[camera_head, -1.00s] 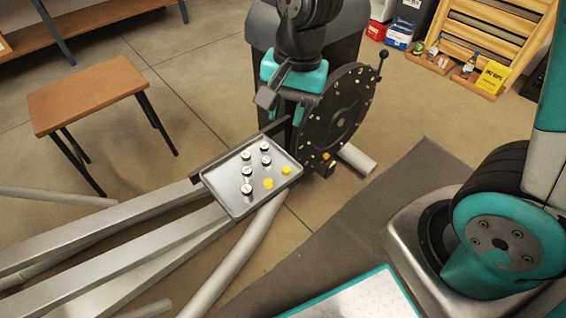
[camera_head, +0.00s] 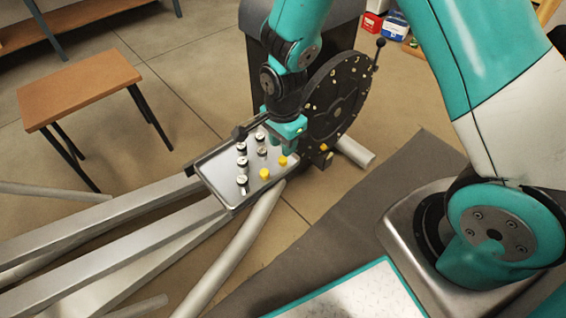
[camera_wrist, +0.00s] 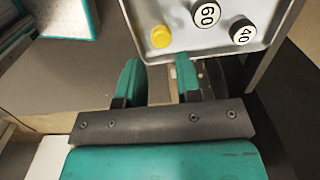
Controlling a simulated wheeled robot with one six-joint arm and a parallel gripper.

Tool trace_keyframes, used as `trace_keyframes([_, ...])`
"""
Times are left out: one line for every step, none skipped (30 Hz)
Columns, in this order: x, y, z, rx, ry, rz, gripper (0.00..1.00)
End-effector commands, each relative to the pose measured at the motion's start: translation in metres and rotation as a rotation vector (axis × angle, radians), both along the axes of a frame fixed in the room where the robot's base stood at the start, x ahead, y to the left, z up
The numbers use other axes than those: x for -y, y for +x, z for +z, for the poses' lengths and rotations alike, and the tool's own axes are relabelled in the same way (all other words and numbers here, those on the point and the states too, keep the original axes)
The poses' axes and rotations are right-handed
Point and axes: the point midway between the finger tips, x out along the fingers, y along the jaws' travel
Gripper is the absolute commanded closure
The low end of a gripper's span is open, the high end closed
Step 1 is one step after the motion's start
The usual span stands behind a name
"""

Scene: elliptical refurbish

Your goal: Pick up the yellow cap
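Two yellow caps (camera_head: 264,174) (camera_head: 283,161) stand on a grey metal tray (camera_head: 222,196), near its right edge. One yellow cap (camera_wrist: 161,36) shows in the wrist view, near the tray's edge and just beyond my fingertips. My gripper (camera_head: 291,147) is over the tray's far right corner, close to the right-hand yellow cap and apart from it. In the wrist view my gripper (camera_wrist: 159,72) has its two teal fingers spread with nothing between them. The second yellow cap is not visible in the wrist view.
Several black caps with white tops (camera_head: 243,163) stand on the tray, left of the yellow ones. In the wrist view two read 60 (camera_wrist: 206,14) and 40 (camera_wrist: 242,32). A dark perforated disc (camera_head: 335,105) stands close behind my gripper. A wooden stool (camera_head: 80,88) is at left.

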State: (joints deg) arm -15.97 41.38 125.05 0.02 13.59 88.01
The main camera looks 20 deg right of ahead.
Motion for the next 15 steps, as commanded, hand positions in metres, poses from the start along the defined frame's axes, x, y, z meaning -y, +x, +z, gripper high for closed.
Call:
trace_keyframes([0.0,0.0,-0.003,0.0,0.0,0.0,0.68])
trace_keyframes([0.0,0.0,-0.004,0.0,0.0,0.0,0.68])
trace_keyframes([0.0,0.0,-0.006,0.0,0.0,0.0,0.68])
trace_keyframes([0.0,0.0,-0.008,0.0,0.0,0.0,0.68])
trace_keyframes([0.0,0.001,-0.011,0.0,0.0,0.0,0.68])
trace_keyframes([0.0,0.001,-0.016,0.0,0.0,0.0,0.68])
trace_keyframes([0.0,0.001,-0.021,-0.001,0.0,0.0,0.68])
trace_keyframes([0.0,0.001,-0.026,-0.001,0.0,0.0,0.68])
trace_keyframes([0.001,0.002,-0.033,-0.001,0.0,0.001,0.68])
trace_keyframes([0.001,0.002,-0.038,-0.002,-0.001,0.001,0.68])
trace_keyframes([0.001,0.001,-0.043,-0.003,-0.001,0.001,0.68])
trace_keyframes([0.001,0.002,-0.048,-0.002,-0.001,0.001,0.68])
trace_keyframes([0.001,0.002,-0.051,-0.001,0.0,0.001,0.68])
trace_keyframes([0.001,0.002,-0.054,-0.001,0.0,0.001,0.68])
trace_keyframes([0.001,0.002,-0.055,-0.001,0.0,0.001,0.68])
